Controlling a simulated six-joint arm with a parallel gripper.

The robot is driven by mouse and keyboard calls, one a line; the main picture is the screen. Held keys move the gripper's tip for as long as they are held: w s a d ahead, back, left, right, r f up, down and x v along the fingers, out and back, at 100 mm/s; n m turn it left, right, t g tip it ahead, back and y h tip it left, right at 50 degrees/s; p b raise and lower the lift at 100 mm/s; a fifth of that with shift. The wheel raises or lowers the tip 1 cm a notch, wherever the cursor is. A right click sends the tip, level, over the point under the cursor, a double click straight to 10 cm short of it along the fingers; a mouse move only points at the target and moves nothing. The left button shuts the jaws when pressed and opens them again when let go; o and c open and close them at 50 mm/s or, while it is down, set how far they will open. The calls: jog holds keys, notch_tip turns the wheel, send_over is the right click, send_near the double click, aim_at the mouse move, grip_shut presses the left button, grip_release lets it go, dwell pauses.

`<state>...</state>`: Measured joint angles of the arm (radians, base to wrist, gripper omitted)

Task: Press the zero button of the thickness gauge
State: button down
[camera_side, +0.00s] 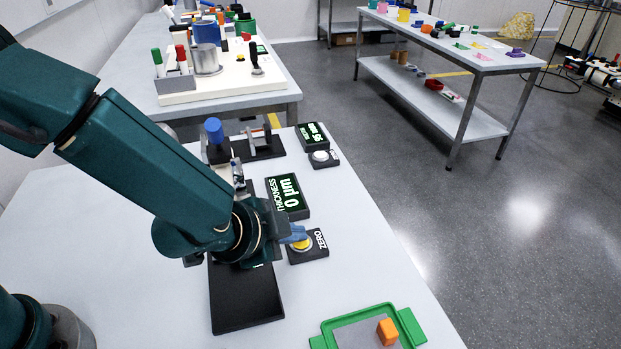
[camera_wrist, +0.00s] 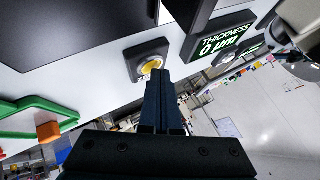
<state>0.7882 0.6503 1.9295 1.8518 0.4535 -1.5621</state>
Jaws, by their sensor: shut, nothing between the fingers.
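The zero button is a yellow round cap (camera_side: 301,243) on a dark block marked ZERO (camera_side: 318,240), at the right of the black plate. The thickness gauge display (camera_side: 287,196) stands just behind it and reads "THICKNESS 0 µm" in the side view. My gripper (camera_side: 297,236) is shut and empty, with its blue fingertips at the yellow cap. In the wrist view the fingertips (camera_wrist: 157,74) overlap the lower edge of the yellow cap (camera_wrist: 151,65). Whether they touch it or press it down, I cannot tell. The fingertips hide part of the cap.
A black plate (camera_side: 240,299) lies below my gripper. A green tray (camera_side: 328,334) with an orange block (camera_side: 387,332) sits at the front right. A second display (camera_side: 313,136) and a pale button (camera_side: 321,156) stand farther back. The white table is clear at left.

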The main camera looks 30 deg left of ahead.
aim_at(294, 245)
jog(key=shift+r, duration=0.8)
jog(key=shift+r, duration=2.5)
jog(key=shift+a, duration=0.1)
